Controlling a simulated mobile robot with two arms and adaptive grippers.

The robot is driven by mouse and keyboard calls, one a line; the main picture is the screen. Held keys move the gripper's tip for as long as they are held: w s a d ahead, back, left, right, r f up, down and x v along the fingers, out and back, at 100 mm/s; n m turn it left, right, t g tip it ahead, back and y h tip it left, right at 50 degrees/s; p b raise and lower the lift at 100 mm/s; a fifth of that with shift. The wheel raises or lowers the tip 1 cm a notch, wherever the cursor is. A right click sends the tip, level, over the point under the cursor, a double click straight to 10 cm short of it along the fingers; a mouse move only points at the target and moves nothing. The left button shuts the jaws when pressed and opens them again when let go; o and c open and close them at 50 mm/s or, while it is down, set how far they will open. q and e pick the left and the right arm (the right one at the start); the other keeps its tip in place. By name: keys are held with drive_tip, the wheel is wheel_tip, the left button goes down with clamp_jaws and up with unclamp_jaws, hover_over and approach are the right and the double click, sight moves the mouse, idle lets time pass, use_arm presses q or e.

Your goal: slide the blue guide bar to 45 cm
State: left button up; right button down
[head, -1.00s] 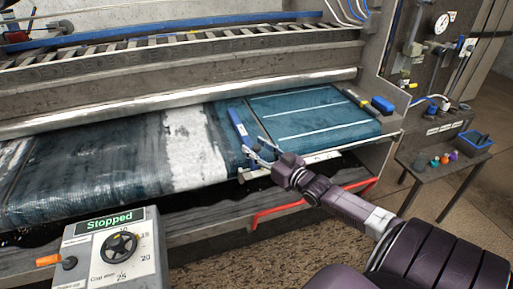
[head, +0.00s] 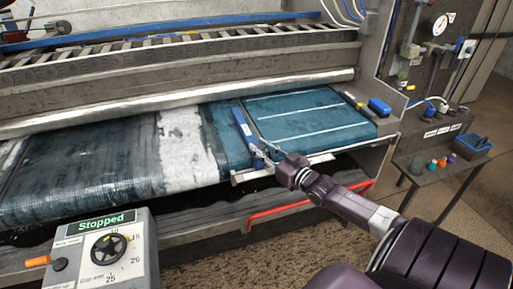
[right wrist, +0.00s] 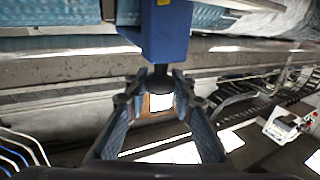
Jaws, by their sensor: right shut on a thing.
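The blue guide bar (head: 242,122) lies across the teal belt, just left of the panel with white lines (head: 300,113). My right gripper (head: 266,154) is at the bar's near end, by the front edge. In the right wrist view the bar's blue end block (right wrist: 166,35) hangs above a dark round knob (right wrist: 159,82). The fingers of my right gripper (right wrist: 160,100) are on either side of that knob, shut on it. A pale strip (head: 300,164) runs along the front edge under the bar's end; I cannot read any scale on it. My left gripper is not in view.
A control box (head: 105,250) reading "Stopped" stands at the front left. A red rail (head: 300,206) runs below the belt. A blue block (head: 379,107) sits at the belt's right end. A side table (head: 432,178) with small bottles and a blue tray stands at the right.

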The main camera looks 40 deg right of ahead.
drive_tip(key=d, duration=0.2)
drive_tip(key=s+d, duration=0.2)
drive_tip(key=d, duration=0.1)
drive_tip(key=shift+s+d+f, duration=0.2)
drive_tip(key=shift+s+d, duration=0.05)
drive_tip(key=shift+d, duration=0.1)
drive_tip(key=shift+d+r+b, duration=0.1)
drive_tip(key=shift+r+b, duration=0.05)
drive_tip(key=shift+b, duration=0.15)
drive_tip(key=shift+d, duration=0.15)
drive_tip(key=c, duration=2)
unclamp_jaws()
drive_tip(key=shift+o, duration=1.7)
drive_tip(key=shift+s, duration=0.25)
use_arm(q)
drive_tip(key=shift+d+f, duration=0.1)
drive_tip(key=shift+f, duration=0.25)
use_arm(e)
drive_tip(key=s, duration=1.1)
drive_tip(key=shift+s, duration=0.3)
